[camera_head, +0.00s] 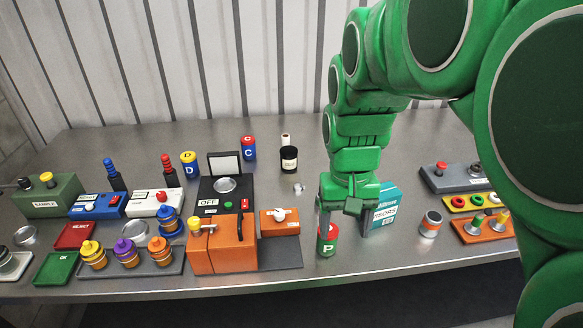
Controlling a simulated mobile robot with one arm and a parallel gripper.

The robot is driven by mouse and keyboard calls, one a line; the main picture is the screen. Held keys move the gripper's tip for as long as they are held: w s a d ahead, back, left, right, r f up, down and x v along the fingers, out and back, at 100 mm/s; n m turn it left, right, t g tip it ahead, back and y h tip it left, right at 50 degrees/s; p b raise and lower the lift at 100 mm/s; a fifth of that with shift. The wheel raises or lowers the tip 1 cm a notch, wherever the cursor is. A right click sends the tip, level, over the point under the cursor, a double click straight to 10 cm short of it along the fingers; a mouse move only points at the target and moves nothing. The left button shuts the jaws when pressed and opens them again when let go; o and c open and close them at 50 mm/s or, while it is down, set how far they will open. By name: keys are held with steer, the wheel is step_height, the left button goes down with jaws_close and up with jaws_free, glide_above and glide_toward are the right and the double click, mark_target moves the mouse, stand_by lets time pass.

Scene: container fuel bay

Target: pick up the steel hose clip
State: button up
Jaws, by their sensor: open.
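A small shiny metal piece (298,188), which looks like the steel hose clip, lies on the grey table near the middle, left of my gripper. It is too small to make out its shape well. My green gripper (338,212) points down over the right half of the table, open, its two fingers apart. A red and green can (327,240) marked P stands just beside and below the left finger; I cannot tell whether they touch. A teal box (386,207) stands right behind the gripper, partly hidden by it.
A black jar (289,159) and a red-blue can (248,148) stand behind the metal piece. An orange box with a valve (280,221) stands in front, left. A silver can (430,224) and switch boxes (455,178) are right. Bare table lies around the piece.

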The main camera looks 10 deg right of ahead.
steer(key=w+a+f, duration=0.1)
steer(key=w+f, duration=0.2)
steer(key=w, duration=1.6)
steer(key=m+t, duration=0.1)
glide_toward(299, 185)
steer(key=shift+w+a+f, duration=0.1)
steer(key=shift+a+f, duration=0.05)
steer(key=shift+f, duration=1.55)
steer(key=shift+s+d+f, duration=0.1)
steer(key=shift+s+f, duration=0.05)
steer(key=shift+f, duration=1.1)
steer(key=shift+s+d+f, duration=0.1)
steer(key=shift+s+f, duration=0.05)
steer(key=shift+f, duration=1.15)
steer(key=shift+r, duration=0.1)
steer(key=c, duration=1.1)
steer(key=shift+c, duration=0.2)
